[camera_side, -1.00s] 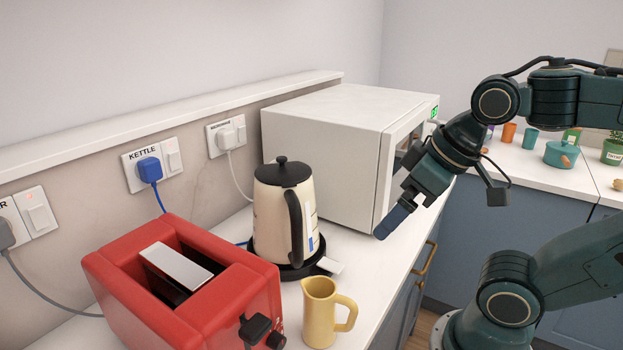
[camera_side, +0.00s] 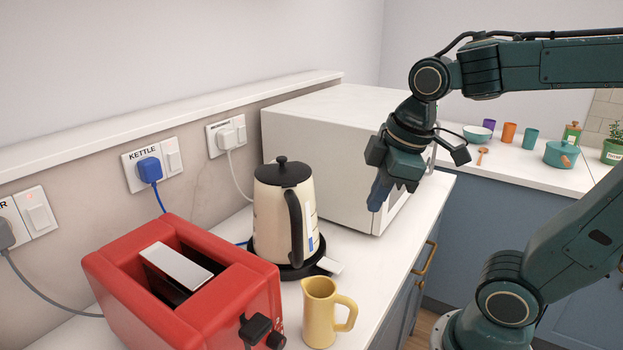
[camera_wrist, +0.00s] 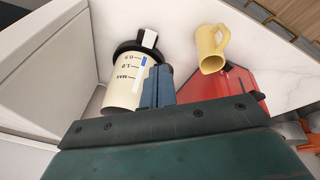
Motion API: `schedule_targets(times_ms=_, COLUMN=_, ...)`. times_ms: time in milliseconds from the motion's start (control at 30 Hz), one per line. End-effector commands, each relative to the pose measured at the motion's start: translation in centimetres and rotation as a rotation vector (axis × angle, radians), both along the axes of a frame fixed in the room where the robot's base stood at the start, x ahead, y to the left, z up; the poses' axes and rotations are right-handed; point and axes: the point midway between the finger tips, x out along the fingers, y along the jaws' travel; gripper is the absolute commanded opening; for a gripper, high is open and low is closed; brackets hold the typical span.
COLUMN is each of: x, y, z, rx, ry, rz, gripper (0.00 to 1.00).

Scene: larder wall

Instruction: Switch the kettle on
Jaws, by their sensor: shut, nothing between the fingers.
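The cream kettle (camera_side: 270,215) with a black lid and handle stands upright on its black base (camera_side: 290,270). A light lever (camera_side: 329,265) sticks out at the base's front right. In the wrist view the kettle (camera_wrist: 122,95) shows level marks, and the lever (camera_wrist: 150,38) shows at its foot. The blue plug under the KETTLE label (camera_side: 149,168) sits in a wall socket, with a white rocker switch (camera_side: 172,155) beside it. My gripper (camera_side: 375,205) is shut and empty, pointing down in front of the microwave, right of the kettle and apart from it. Its fingers also show in the wrist view (camera_wrist: 158,85).
A white microwave (camera_side: 320,150) stands behind the kettle. A red toaster (camera_side: 185,285) and a yellow jug (camera_side: 320,312) stand in front. Another plugged socket (camera_side: 225,135) is on the wall. The strip of counter right of the kettle is clear.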

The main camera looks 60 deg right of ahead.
Motion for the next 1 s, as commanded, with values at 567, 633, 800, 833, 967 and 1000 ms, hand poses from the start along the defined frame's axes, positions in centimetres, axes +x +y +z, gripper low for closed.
schedule_targets(times_ms=567, x=5.0, y=-1.4, z=-1.9, rx=-0.123, ry=0.193, rz=0.586, gripper=0.0)
schedule_targets(times_ms=633, x=5.6, y=-1.6, z=-2.2, rx=-0.129, ry=0.214, rz=0.658, gripper=0.0)
schedule_targets(times_ms=800, x=6.8, y=-2.0, z=-3.0, rx=-0.139, ry=0.253, rz=0.813, gripper=0.0)
schedule_targets(times_ms=833, x=7.0, y=-2.1, z=-3.1, rx=-0.139, ry=0.26, rz=0.837, gripper=0.0)
schedule_targets(times_ms=967, x=7.5, y=-2.3, z=-3.6, rx=-0.14, ry=0.277, rz=0.916, gripper=0.0)
schedule_targets(times_ms=1000, x=7.6, y=-2.3, z=-3.7, rx=-0.14, ry=0.281, rz=0.933, gripper=0.0)
